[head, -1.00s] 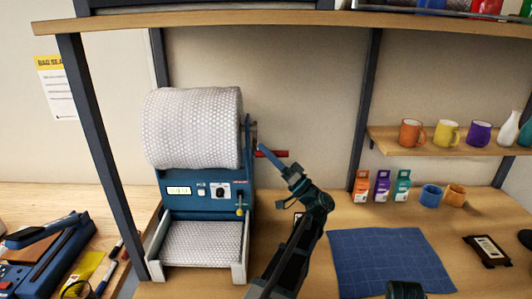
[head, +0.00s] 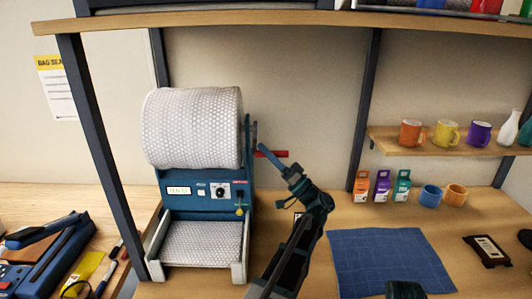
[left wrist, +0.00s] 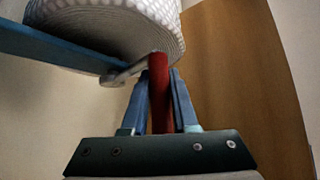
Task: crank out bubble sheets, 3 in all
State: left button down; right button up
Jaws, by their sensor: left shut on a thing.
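The blue bubble sheet machine (head: 207,205) stands on the bench at the left, with a big white bubble wrap roll (head: 192,128) on top. A bubble sheet (head: 200,242) lies in its front tray (head: 240,270). Its lit display is too small to read. The red crank handle (head: 280,154) sticks out at the machine's right side. My left gripper (head: 264,152) is shut on this handle. In the left wrist view the red handle (left wrist: 160,90) stands between the two blue fingers (left wrist: 160,100), with the roll above.
A blue cutting mat (head: 390,262) lies on the bench right of my left arm. Small boxes (head: 382,187), two mugs (head: 431,195) and a dark framed device (head: 487,250) stand farther right. Mugs (head: 447,133) line a shelf. A shelf post (head: 100,150) rises left of the machine.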

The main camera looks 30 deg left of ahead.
pick_arm(q)
jog(key=shift+s, duration=0.3)
jog(key=c, duration=1)
grip_release()
jog(key=shift+d, duration=0.1)
jog(key=o, duration=0.3)
jog(key=shift+s+d+r, duration=0.15)
